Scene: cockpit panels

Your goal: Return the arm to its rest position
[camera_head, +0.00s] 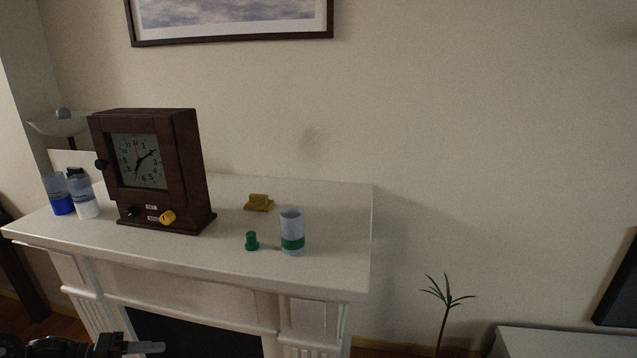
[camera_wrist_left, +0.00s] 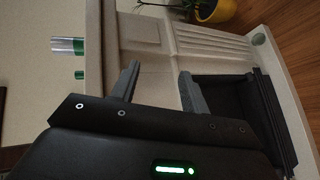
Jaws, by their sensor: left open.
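My left gripper (camera_head: 150,346) shows at the bottom left of the head view, low in front of the white mantel (camera_head: 330,215). In the left wrist view its two fingers (camera_wrist_left: 160,88) are spread apart with nothing between them. The wrist view faces the fireplace front from the side, with the mantel on the left. My right gripper is in neither view.
On the mantel stand a dark wooden clock (camera_head: 150,170), a blue bottle (camera_head: 58,194), a white bottle (camera_head: 83,193), a green-banded cylinder (camera_head: 292,232), a green knob-like piece (camera_head: 252,241) and a yellow piece (camera_head: 259,202). A plant (camera_head: 445,300) stands to the right.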

